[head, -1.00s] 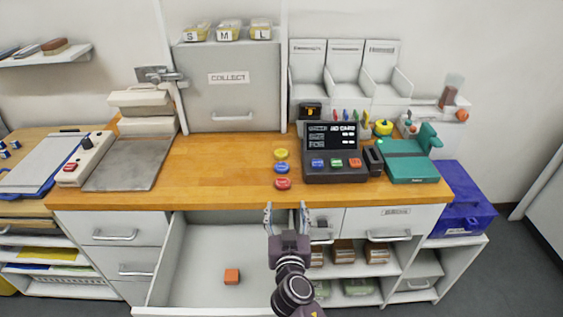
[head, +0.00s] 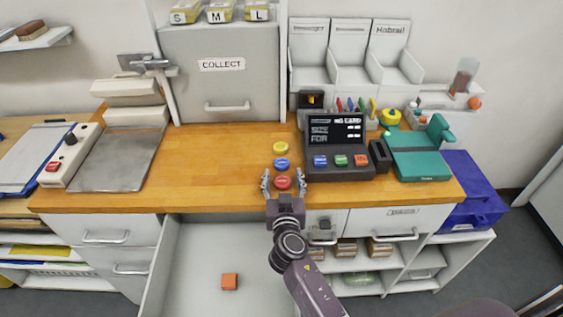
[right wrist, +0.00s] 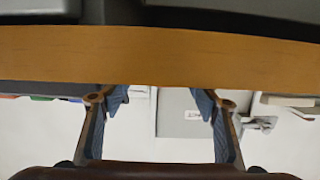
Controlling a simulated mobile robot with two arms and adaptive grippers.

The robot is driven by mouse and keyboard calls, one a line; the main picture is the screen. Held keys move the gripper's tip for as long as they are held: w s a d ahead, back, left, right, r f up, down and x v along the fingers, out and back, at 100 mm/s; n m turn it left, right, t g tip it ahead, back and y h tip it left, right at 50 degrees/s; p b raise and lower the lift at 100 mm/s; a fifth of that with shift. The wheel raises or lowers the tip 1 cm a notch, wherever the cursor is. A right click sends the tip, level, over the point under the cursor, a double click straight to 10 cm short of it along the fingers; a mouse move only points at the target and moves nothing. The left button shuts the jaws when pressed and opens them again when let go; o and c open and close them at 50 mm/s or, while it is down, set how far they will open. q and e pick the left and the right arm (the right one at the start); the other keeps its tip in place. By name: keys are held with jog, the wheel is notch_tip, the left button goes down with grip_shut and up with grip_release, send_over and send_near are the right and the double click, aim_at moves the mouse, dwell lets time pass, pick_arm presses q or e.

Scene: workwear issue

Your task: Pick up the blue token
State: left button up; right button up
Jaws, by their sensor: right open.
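The blue token (head: 282,164) lies on the wooden counter (head: 225,170), in a column between a yellow token (head: 281,148) behind it and a red token (head: 283,182) in front. My right gripper (head: 284,177) is open and empty at the counter's front edge. In the head view its fingertips flank the red token, just short of the blue one. The right wrist view shows the open fingers (right wrist: 160,92) and a wooden band, but no token. My left gripper is not in view.
A dark register (head: 338,148) stands right of the tokens, with a teal device (head: 420,152) beyond it. A grey plate (head: 105,160) lies at left. Below, an open drawer (head: 200,270) holds an orange block (head: 230,282). The counter left of the tokens is clear.

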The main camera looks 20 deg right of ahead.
aim_at(282, 166)
jog(key=p+x, duration=0.1)
jog(key=x, duration=0.2)
jog(key=shift+w, duration=0.25)
jog(key=shift+w+d+f, duration=0.1)
jog(key=shift+w+d, duration=0.05)
jog(key=shift+w, duration=0.3)
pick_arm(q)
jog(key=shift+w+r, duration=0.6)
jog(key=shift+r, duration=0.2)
pick_arm(e)
jog(key=c, duration=1.1)
